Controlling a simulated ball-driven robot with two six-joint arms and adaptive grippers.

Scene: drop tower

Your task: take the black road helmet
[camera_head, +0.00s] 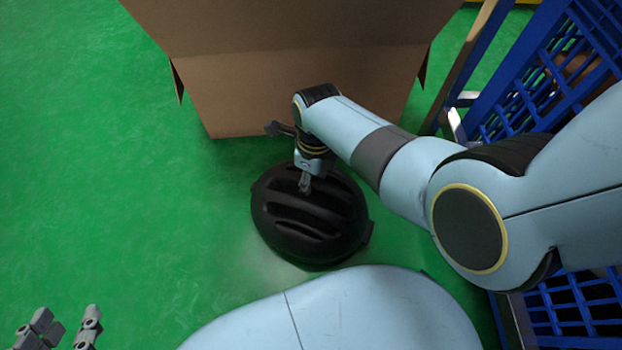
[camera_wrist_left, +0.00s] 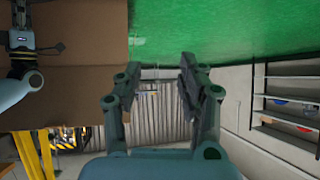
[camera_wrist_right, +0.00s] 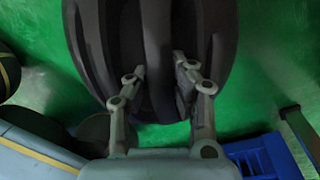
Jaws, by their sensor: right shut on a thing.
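The black road helmet (camera_head: 312,222) is in the middle of the head view, above or on the green floor; I cannot tell which. It is dark with long vent slots. My right gripper (camera_head: 306,184) reaches down onto its top and is shut on it. In the right wrist view the helmet (camera_wrist_right: 158,40) fills the upper middle, and the fingers (camera_wrist_right: 160,75) grip a rib between the vents. My left gripper (camera_head: 62,328) is at the bottom left of the head view, away from the helmet. In the left wrist view its fingers (camera_wrist_left: 158,80) are apart with nothing between them.
A large open cardboard box (camera_head: 290,85) stands just behind the helmet. Blue plastic crates (camera_head: 535,75) stand at the right. The green floor (camera_head: 110,180) on the left is clear. The left wrist view also shows shelves (camera_wrist_left: 285,115) at the right.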

